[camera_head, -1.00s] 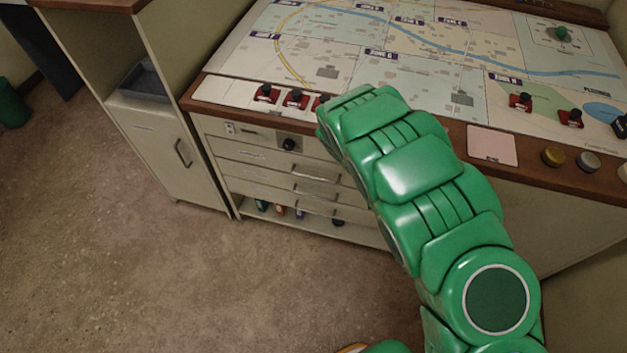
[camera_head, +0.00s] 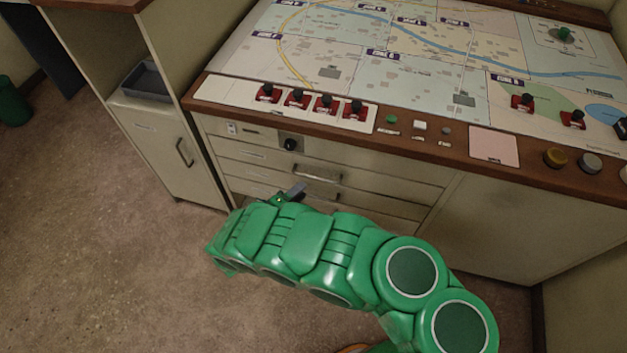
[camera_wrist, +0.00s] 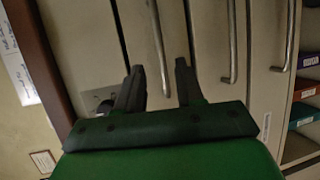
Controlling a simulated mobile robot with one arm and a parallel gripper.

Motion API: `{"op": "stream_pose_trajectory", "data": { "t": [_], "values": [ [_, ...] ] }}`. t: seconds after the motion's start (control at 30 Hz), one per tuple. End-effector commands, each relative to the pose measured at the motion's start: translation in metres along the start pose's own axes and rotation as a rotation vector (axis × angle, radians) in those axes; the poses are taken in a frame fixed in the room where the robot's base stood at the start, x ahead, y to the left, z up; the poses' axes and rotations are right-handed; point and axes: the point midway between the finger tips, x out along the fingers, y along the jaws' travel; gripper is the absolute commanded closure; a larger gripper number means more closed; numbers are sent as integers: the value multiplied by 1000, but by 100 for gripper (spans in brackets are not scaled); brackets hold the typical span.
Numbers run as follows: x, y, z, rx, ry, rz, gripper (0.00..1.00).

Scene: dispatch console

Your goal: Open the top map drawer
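The top map drawer (camera_wrist: 136,25) is a cream front, shut flush in the console. Its bar handle (camera_head: 318,175) is below the black knob in the head view. The handle also runs through the middle of the wrist view (camera_wrist: 156,28). My gripper (camera_wrist: 159,66) is open and empty, its two dark fingers on either side of this handle in the wrist picture. I cannot tell how far the fingertips are from the handle. In the head view, my green arm hides the lower drawers' middle and most of the gripper; one dark finger shows.
Lower drawer handles (camera_wrist: 231,45) and (camera_wrist: 290,40) are to the right in the wrist view. A black knob (camera_head: 290,145) sits above the drawers. The wooden console edge (camera_head: 400,140) overhangs with red switches (camera_head: 325,105). A side cabinet (camera_head: 160,150) stands left; floor in front is open.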

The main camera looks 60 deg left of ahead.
Motion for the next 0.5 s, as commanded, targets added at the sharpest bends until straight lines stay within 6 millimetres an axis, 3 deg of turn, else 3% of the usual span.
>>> {"op": "stream_pose_trajectory", "data": {
  "t": [0.17,0.5],
  "values": [
    [9,0,-1,1,3,3,63],
    [51,-1,1,-2,-1,2,63]
  ]
}}
